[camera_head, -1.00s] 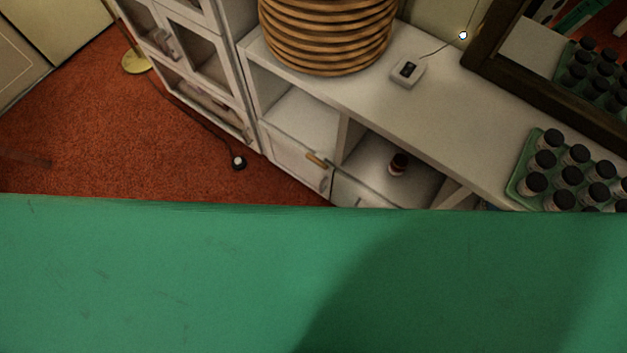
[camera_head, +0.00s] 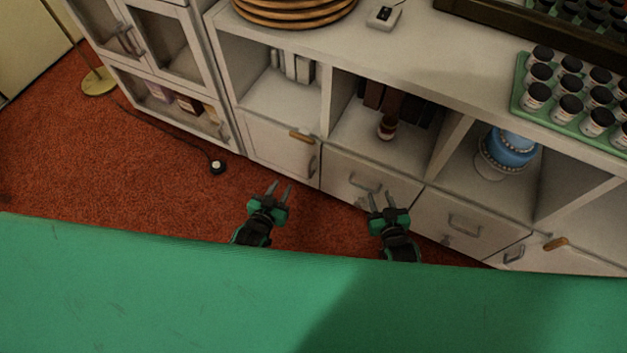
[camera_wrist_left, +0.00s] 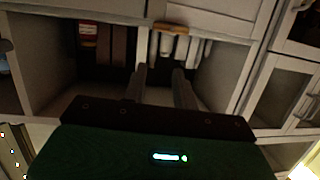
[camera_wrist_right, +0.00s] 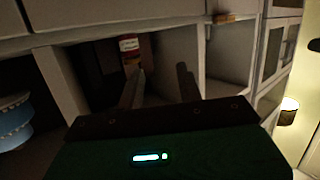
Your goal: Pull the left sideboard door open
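The left sideboard door (camera_head: 275,152) is a pale panel below the left open shelf. It looks closed. A grey upright handle (camera_head: 312,165) is near its right edge, and a wooden piece (camera_head: 301,136) is at its top right, also seen in the left wrist view (camera_wrist_left: 170,27). My left gripper (camera_head: 279,188) is open and empty, in front of and below the door in the head view, apart from the handle. My right gripper (camera_head: 380,199) is open and empty in front of the left drawer (camera_head: 345,180), its fingers near the drawer's handle in the picture; contact cannot be told.
Another drawer (camera_head: 465,222) and a right door (camera_head: 535,258) continue the sideboard. Open shelves hold a bottle (camera_head: 387,128) and a blue cake (camera_head: 512,150). A glass-fronted cabinet (camera_head: 165,50) stands left. A black object (camera_head: 217,167) with a cord lies on the red carpet (camera_head: 150,200).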

